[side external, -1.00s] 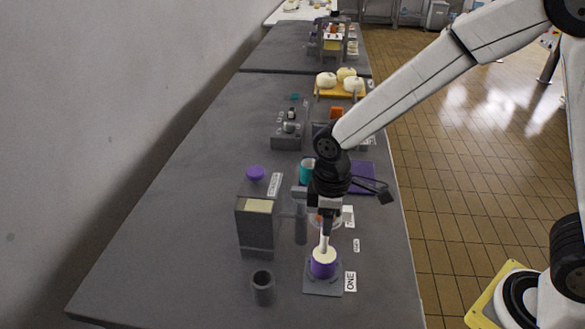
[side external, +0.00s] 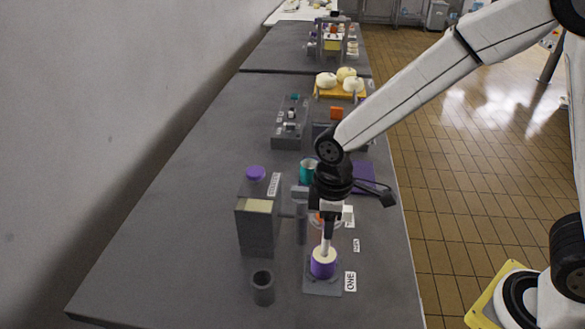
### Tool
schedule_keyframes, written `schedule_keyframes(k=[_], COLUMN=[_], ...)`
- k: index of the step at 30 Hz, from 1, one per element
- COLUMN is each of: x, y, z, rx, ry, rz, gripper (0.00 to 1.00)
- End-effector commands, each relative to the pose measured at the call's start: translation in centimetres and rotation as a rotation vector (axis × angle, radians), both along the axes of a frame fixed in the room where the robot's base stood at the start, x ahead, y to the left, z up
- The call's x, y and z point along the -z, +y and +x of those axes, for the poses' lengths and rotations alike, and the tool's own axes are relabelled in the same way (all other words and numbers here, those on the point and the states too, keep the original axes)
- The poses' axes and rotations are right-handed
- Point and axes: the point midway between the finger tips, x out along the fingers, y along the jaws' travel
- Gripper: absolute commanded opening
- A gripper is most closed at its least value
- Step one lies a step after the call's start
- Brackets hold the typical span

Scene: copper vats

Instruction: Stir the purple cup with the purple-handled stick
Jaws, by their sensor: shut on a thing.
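The purple cup (side external: 323,268) stands on a grey square base (side external: 322,289) near the front of the table, with pale contents at its top. My gripper (side external: 329,218) is above the cup, pointing down and shut on the stick (side external: 326,243). The stick's lower end reaches into the cup's pale contents. The gripper's jaws hide its handle, so I cannot see the purple on it.
A grey box (side external: 257,230) with a purple knob on top stands left of the cup. A dark grey open cylinder (side external: 262,287) stands at the front left. A teal cup (side external: 308,171) and a purple mat (side external: 363,176) lie behind my gripper. The table's left side is clear.

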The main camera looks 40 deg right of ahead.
Motion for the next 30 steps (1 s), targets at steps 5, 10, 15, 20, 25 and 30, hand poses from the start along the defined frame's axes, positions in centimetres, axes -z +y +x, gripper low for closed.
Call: schedule_keyframes(k=[5,10,15,20,25,30], x=[-0.6,-1.5,-2.4,-3.4,-4.3,-5.2], y=[0.0,0.0,0.0,0.0,0.0,0.0], z=[0.1,0.1,0.1,0.1,0.0,0.0], rx=[0.0,0.0,0.0,0.0,0.0,0.0], ry=[-0.002,-0.003,-0.003,-0.003,-0.002,-0.001], rz=[0.001,0.001,0.001,0.001,0.001,0.0], gripper=[0.0,0.0,0.0,0.0,0.0,0.0])
